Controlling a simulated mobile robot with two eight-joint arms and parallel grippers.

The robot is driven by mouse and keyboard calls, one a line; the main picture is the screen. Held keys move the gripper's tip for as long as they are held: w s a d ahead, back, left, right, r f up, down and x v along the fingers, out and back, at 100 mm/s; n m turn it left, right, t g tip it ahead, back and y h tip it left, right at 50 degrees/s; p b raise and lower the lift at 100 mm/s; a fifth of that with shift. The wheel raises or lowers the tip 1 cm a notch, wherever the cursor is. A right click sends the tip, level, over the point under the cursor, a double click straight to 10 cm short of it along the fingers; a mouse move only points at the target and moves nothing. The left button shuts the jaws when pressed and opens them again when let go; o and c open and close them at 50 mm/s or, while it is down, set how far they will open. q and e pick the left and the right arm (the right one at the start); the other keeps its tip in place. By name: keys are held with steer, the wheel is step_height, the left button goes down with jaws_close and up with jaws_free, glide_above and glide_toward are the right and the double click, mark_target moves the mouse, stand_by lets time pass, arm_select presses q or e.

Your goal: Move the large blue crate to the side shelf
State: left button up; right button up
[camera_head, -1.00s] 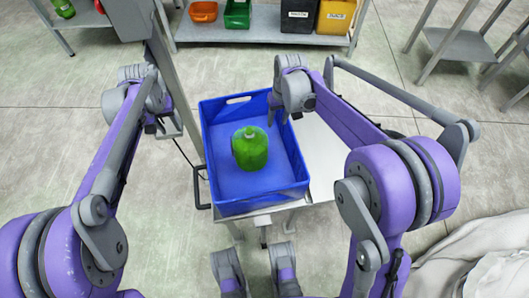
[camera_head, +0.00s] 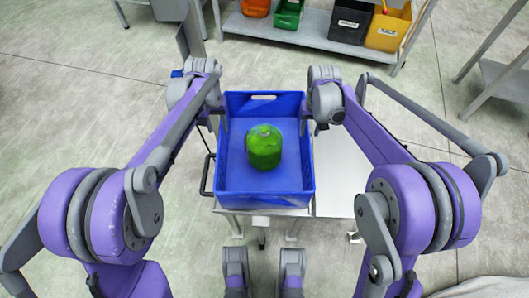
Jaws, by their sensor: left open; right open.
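The large blue crate (camera_head: 264,200) sits upright on a grey metal cart (camera_head: 340,190), covering its left part. A green, rounded, bottle-like object (camera_head: 264,148) stands inside the crate. My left gripper (camera_head: 222,118) is at the crate's left wall, towards the far end. My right gripper (camera_head: 304,117) is at the right wall, across from it. Both are open. The arm links partly hide the fingers, and I cannot tell whether they touch the walls.
A grey shelf (camera_head: 300,33) at the back holds an orange bin (camera_head: 256,7), a green bin (camera_head: 288,14), a black bin (camera_head: 350,20) and a yellow bin (camera_head: 388,27). Another grey shelf (camera_head: 505,78) stands at the right. White cloth (camera_head: 490,290) lies bottom right. The cart's right part is bare.

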mark_target(222, 143)
arm_select(q)
step_height(222, 143, down, 10)
steer(key=shift+f, duration=0.25)
arm_select(e)
step_height(222, 143, down, 11)
steer(key=shift+r, duration=0.2)
arm_select(q)
steer(key=shift+c, duration=0.2)
arm_select(e)
steer(key=shift+c, duration=0.2)
arm_select(q)
jaws_close()
arm_select(e)
jaws_close()
steer(key=shift+r, duration=0.1)
